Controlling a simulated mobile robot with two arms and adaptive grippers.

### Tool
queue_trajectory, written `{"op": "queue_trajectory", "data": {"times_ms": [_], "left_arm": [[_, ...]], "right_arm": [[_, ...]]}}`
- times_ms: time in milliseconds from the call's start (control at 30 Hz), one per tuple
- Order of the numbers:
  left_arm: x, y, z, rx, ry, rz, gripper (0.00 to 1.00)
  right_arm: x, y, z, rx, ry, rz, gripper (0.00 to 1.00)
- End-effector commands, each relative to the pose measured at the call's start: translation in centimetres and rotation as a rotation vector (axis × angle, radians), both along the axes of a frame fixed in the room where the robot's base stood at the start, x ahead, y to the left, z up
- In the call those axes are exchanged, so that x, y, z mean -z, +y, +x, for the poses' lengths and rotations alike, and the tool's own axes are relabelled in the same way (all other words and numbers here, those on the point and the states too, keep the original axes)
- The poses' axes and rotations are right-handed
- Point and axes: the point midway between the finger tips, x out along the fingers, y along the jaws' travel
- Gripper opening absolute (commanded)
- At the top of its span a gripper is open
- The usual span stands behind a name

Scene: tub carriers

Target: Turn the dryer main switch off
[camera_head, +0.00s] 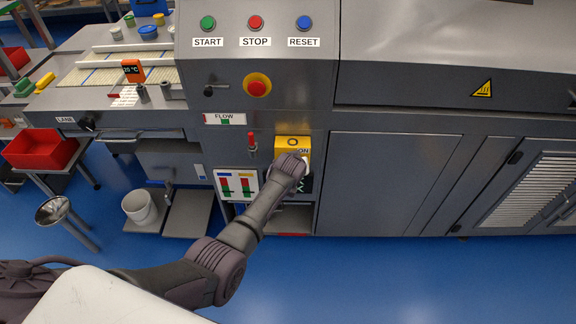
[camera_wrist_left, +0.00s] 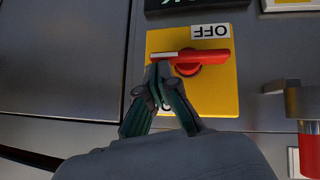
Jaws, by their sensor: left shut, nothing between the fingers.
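The main switch is a yellow plate (camera_head: 292,141) on the dryer front, with an ON label at its right edge in the head view. In the left wrist view, the yellow plate (camera_wrist_left: 222,92) carries a red rotary handle (camera_wrist_left: 205,58) lying across it, its white-marked end to the left. An upside-down OFF label (camera_wrist_left: 210,31) sits just above the handle. My left gripper (camera_wrist_left: 161,72) is shut and empty, its fingertips at the white-marked end of the handle; I cannot tell whether they touch. In the head view my left wrist hides the handle. My right gripper is not in view.
Above the switch are a red emergency button (camera_head: 257,86) and START, STOP and RESET buttons. A small red lever (camera_head: 252,142) is close left of the switch. A conveyor (camera_head: 125,72) and red tub (camera_head: 41,149) are at the left.

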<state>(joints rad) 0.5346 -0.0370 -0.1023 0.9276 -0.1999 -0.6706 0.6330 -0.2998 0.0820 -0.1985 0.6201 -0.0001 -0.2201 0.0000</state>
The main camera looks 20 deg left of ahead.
Motion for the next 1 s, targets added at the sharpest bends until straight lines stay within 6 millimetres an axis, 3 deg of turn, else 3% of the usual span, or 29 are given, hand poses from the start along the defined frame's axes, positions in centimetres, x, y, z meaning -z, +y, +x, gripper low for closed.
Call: {"op": "queue_trajectory", "data": {"times_ms": [267,567,1000], "left_arm": [[-1.5,0.0,0.0,0.0,0.0,0.0,0.0],[-2.0,-0.1,-0.6,0.0,-0.001,0.0,0.0],[-6.9,-0.5,-5.9,0.0,-0.002,0.0,0.0]], "right_arm": [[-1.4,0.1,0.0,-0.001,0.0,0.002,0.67],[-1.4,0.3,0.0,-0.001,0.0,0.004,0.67],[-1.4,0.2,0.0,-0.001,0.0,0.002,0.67]]}}
